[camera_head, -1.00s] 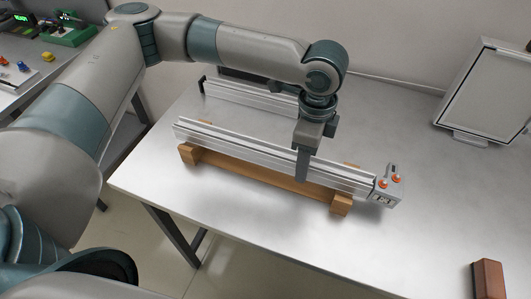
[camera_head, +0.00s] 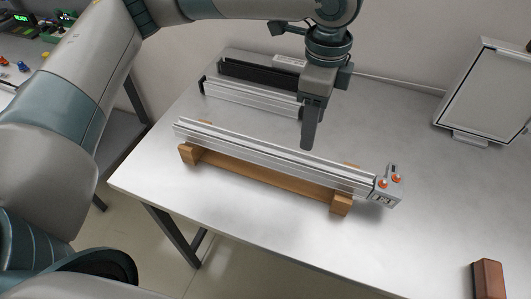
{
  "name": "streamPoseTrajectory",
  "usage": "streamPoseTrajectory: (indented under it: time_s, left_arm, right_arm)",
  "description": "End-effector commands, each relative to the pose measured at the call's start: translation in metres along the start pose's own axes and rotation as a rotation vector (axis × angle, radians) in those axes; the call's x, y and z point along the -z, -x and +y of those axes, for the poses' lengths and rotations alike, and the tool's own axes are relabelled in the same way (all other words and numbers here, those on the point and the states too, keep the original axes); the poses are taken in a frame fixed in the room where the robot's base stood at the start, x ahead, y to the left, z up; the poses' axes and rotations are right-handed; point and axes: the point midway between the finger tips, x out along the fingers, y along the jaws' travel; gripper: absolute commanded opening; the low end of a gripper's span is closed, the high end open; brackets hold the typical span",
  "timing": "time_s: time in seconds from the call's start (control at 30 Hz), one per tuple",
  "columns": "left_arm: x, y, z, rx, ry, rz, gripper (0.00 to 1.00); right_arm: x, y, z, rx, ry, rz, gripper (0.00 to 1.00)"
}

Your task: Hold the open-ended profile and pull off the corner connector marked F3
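The silver profile (camera_head: 270,155) lies on a wooden cradle (camera_head: 262,182) with raised end blocks. Its left end shows no connector. A grey corner connector (camera_head: 390,192) with orange parts sits on its right end; the dark marking on its front is too small to read surely. My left gripper (camera_head: 308,148) points down just above or behind the right half of the profile. It seems apart from the profile. One dark finger shows and the other is hidden, so its opening cannot be judged. My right gripper is not in view.
Behind lies another silver profile (camera_head: 250,97) with a dark end piece and a black strip (camera_head: 258,75). A framed panel (camera_head: 488,95) stands at the right back. A red-brown block (camera_head: 488,279) lies at the front right. The table right of the connector is clear.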

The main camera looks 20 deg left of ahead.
Motion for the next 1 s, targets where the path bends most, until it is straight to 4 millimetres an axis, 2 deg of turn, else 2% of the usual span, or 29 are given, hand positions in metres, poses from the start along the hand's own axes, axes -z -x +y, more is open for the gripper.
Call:
streamPoseTrajectory:
  time_s: [0.37,0.57,0.77,1.0]
  left_arm:
    - [-0.003,-0.001,0.000,-0.005,-0.001,0.013,0.53]
    - [-0.018,-0.005,-0.001,-0.030,-0.002,0.078,0.53]
    - [-0.049,-0.010,-0.003,-0.053,-0.002,0.191,0.53]
    - [-0.098,-0.014,-0.003,-0.043,0.001,0.319,0.53]
  right_arm:
    - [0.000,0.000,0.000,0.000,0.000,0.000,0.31]
    - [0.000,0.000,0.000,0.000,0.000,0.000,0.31]
    - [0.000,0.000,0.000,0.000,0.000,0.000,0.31]
    - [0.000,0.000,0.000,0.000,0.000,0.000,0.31]
